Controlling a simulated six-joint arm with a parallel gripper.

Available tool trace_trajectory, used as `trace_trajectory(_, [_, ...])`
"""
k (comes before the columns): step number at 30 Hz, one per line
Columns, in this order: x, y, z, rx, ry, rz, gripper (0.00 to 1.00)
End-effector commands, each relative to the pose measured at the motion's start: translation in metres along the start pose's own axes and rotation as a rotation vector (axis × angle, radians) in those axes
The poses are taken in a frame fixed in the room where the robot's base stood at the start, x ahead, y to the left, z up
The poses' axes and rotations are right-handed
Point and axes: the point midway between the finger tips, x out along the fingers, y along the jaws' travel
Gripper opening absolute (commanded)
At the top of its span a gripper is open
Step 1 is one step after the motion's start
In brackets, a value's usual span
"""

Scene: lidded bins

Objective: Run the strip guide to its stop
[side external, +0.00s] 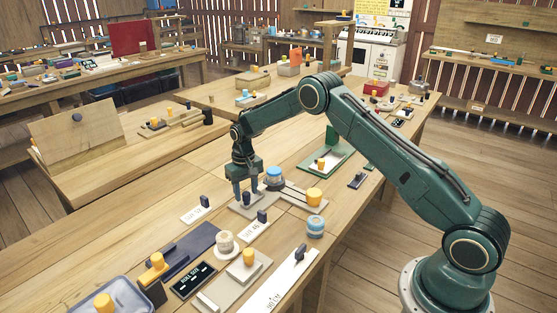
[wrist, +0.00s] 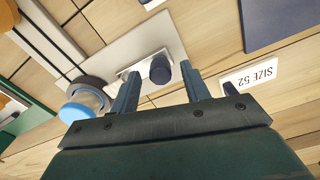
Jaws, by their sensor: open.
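A dark blue round knob (wrist: 160,70) stands on a small pale metal plate (wrist: 142,63) on a light grey board (wrist: 123,53). I take this knobbed plate to be the strip guide, though no label on it shows. In the side view the knob (side external: 246,199) is small and partly hidden by my fingers. My gripper (wrist: 160,78) is open, with one finger on each side of the knob and visible gaps to it. In the side view my gripper (side external: 246,192) points down, low over the board.
A blue-topped round part (side external: 273,174) stands close beside my gripper, and a yellow knob (side external: 314,194) lies to its right. A white card reading SIZE 52 (wrist: 248,76) lies on the other side. A navy plate (side external: 192,245) and a yellow-handled block (side external: 155,267) lie nearer the camera.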

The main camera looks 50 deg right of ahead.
Motion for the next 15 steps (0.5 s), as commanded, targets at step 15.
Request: trace_trajectory(15, [0.024, 0.000, 0.000, 0.000, 0.001, 0.000, 0.46])
